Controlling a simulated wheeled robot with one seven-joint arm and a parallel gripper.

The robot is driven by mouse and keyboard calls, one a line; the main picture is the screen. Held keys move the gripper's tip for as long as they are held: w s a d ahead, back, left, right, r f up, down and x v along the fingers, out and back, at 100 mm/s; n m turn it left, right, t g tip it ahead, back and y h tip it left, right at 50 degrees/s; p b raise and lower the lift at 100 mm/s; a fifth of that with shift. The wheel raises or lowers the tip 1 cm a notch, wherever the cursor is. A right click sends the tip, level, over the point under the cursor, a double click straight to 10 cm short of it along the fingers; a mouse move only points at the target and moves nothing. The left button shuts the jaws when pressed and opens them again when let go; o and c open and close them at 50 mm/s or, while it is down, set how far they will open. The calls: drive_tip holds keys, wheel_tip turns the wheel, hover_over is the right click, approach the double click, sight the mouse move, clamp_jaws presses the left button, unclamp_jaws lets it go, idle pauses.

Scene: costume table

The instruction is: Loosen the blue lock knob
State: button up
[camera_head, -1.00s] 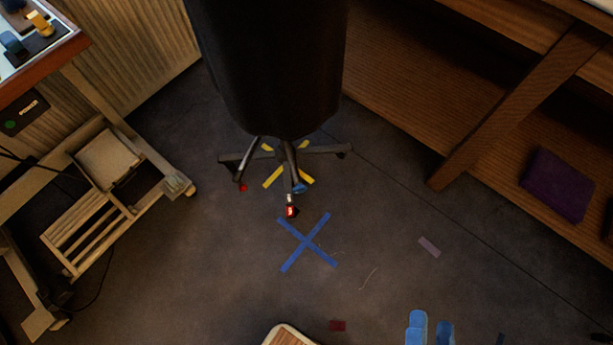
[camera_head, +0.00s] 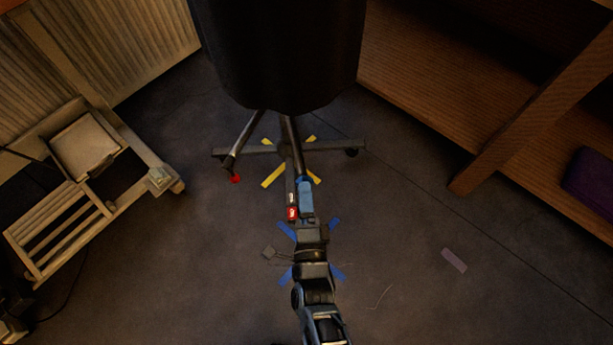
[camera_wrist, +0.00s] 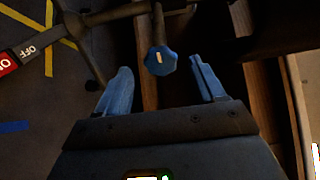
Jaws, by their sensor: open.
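The blue lock knob (camera_wrist: 161,61) shows in the wrist view as a faceted blue head with a pale mark, on the end of a stem. It lies between the spread blue fingers of my gripper (camera_wrist: 161,78), near their tips, with a gap visible on each side. My gripper is open and holds nothing. In the head view my gripper (camera_head: 305,192) is at the foot of the black-draped stand, and its fingers mostly hide the knob there. A red knob (camera_head: 235,179) is on another leg, to the left.
A lever with a red end marked ON and OFF (camera_wrist: 28,47) is close left of my gripper; its red end (camera_head: 292,213) shows in the head view. The black drape (camera_head: 280,55) hangs above. A wooden shelf (camera_head: 440,80) stands right, a wooden frame (camera_head: 90,200) left. Floor between is mostly clear.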

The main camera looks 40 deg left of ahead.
sight(304, 176)
drive_tip(key=b+x, duration=0.2)
drive_tip(key=x, duration=0.4)
drive_tip(key=shift+w+a, duration=0.1)
drive_tip(key=shift+w, duration=0.2)
drive_tip(key=shift+c, duration=0.4)
drive_tip(key=c, duration=1)
drive_tip(key=shift+o, duration=0.2)
drive_tip(key=shift+n+b, duration=0.3)
